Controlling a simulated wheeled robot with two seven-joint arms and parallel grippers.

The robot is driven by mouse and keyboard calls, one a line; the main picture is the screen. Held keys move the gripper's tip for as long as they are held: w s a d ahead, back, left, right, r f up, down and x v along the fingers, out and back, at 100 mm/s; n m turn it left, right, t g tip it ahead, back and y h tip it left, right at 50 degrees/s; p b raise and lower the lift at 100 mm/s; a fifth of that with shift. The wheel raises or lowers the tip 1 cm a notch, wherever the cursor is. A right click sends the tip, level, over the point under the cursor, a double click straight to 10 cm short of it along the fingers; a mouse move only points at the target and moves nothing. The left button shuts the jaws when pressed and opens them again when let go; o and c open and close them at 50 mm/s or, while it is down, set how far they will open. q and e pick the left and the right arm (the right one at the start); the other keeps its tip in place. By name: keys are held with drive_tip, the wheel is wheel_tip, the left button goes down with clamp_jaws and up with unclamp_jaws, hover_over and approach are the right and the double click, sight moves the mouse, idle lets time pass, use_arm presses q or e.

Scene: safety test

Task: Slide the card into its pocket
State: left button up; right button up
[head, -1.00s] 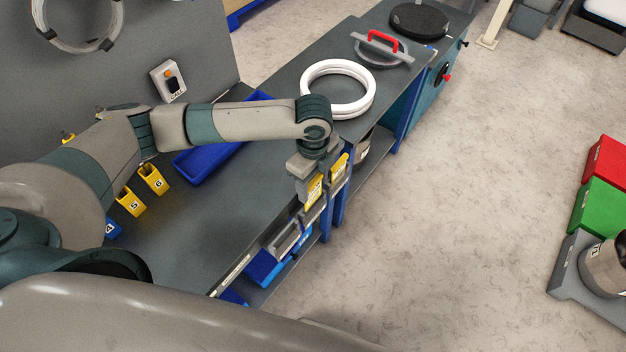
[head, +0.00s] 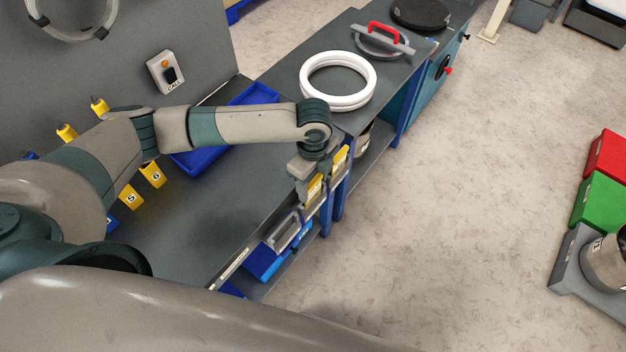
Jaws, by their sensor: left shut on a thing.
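My left gripper (head: 310,176) points down at the front edge of the grey bench (head: 238,207). It is shut on a yellow card (head: 314,190), which hangs upright beside the bench's front face. Another yellow card (head: 340,161) stands just to the right, in the row of holders along that edge. A clear-fronted grey pocket (head: 283,233) to the left of the gripper looks empty. The gripper hides part of the row, and I cannot tell whether the held card is inside a pocket. My right gripper is not in view.
A blue tray (head: 205,158) lies on the bench behind my left arm. Yellow numbered bins (head: 131,196) and a call box (head: 167,72) are at the back. A white ring (head: 338,104) and a red-handled tool (head: 388,35) lie farther along.

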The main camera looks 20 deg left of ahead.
use_arm(q)
drive_tip(key=shift+f, duration=0.25)
idle(0.4)
drive_tip(key=o, duration=1.1)
drive_tip(key=shift+r, duration=0.15)
drive_tip(key=shift+r, duration=0.55)
wheel_tip(320, 180, up, 16)
drive_tip(key=b, duration=0.3)
drive_tip(key=shift+r, duration=0.15)
